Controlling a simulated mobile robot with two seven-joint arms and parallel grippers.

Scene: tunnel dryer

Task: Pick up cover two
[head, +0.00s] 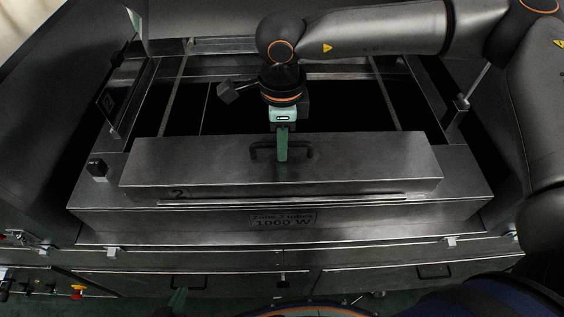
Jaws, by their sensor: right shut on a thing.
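Cover two (350,172) is a long dark metal box-shaped cover marked "2" at its front left. It lies across the front of the dryer, level, above a panel labelled "Zone 2 tubes 1000 W" (283,219). I cannot tell whether it rests there or is slightly raised. My right gripper (282,152) points down from above and is shut on the cover's black bar handle (262,154), near its middle.
Behind the cover is a dark open bay (235,110) crossed by thin metal rails. Dark side walls stand left and right. A red knob (77,291) is at lower left. Black handles (434,271) sit on the front panels. My right arm spans the upper right.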

